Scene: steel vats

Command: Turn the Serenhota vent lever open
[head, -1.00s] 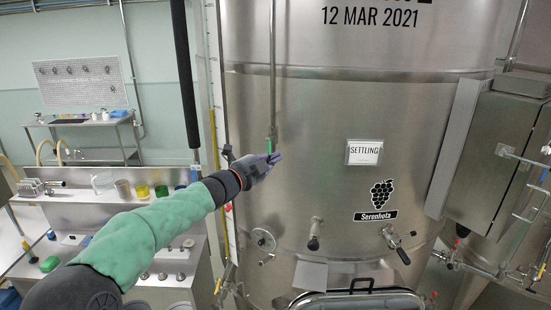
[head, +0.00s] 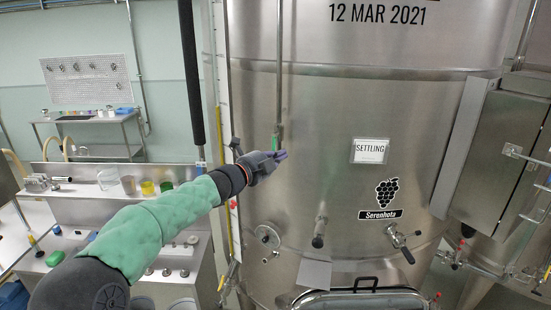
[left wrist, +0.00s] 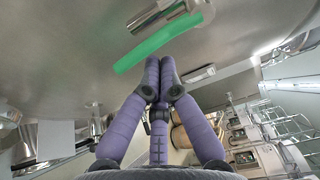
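The Serenhota tank (head: 330,120) is the large steel vat with a grape label (head: 380,215). A thin vertical pipe (head: 280,70) runs down its front and ends at the small green-handled vent lever (head: 276,141). In the left wrist view, the lever's green handle (left wrist: 165,42) lies slanted across, just beyond the fingertips, beside a metal fitting. My left gripper (head: 279,155) is just below the lever in the head view. Its purple fingers are drawn together in the left wrist view (left wrist: 159,70), with nothing visible between them. Whether the tips touch the handle is unclear. My right gripper is out of view.
Valves (head: 405,240) and a hatch (head: 362,300) sit lower on the tank. A dark vertical pole (head: 192,80) stands left of it. A bench (head: 120,205) with cups is behind my left arm. A steel cabinet (head: 500,150) stands at right.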

